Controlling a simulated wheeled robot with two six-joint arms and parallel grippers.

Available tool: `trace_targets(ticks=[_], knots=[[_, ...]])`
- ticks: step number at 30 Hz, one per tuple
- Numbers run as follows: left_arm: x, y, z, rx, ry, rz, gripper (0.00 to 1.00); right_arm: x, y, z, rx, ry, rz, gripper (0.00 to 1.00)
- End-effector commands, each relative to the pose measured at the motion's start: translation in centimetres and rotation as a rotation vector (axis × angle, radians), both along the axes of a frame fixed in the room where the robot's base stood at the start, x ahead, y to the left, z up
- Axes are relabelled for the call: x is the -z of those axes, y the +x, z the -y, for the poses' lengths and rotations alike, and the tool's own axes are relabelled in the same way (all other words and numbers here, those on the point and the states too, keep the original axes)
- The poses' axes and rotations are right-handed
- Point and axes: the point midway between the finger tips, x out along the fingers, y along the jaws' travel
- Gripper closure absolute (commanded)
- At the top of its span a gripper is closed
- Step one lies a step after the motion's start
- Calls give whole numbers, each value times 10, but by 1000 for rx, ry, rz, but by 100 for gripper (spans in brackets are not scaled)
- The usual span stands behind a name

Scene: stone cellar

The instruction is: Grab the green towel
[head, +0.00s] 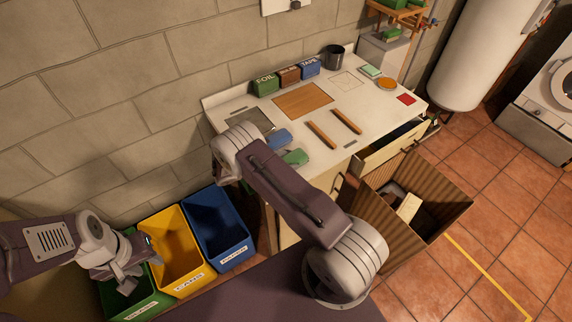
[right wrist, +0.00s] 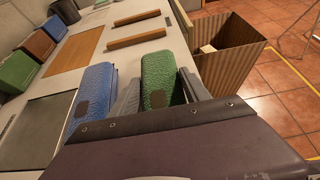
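The green towel (head: 295,158) is a folded, textured bundle lying on the worktop's near edge, beside a blue one (head: 279,138). In the right wrist view the green towel (right wrist: 163,80) lies between the two grey fingers of my right gripper (right wrist: 160,95). The fingers are spread, one on each side of it, with a narrow gap showing on the left side; contact on the right cannot be told. In the head view my arm hides the right gripper. My left gripper (head: 140,272) is empty with its fingers apart, over the green bin (head: 138,300).
The blue folded towel (right wrist: 92,95) lies close left of the green one. Two wooden bars (head: 333,128) and a brown board (head: 303,99) lie on the worktop (head: 372,100). A drawer (head: 392,147) is open above a corrugated box (head: 440,215). Yellow (head: 176,255) and blue bins (head: 220,230) stand left.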

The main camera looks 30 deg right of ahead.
Motion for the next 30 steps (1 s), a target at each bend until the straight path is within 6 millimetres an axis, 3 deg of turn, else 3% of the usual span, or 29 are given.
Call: trace_targets(ticks=[11, 19, 30], knots=[[0, 0, 0, 0, 0, 0, 64, -2, 0, 0, 1, 1, -1, 88], [5, 0, 0, 0, 0, 0, 64, -40, 0, 0, 2, 1, 4, 88], [15, 0, 0, 0, 0, 0, 64, -90, -10, 85, 6, 1, 3, 88]])
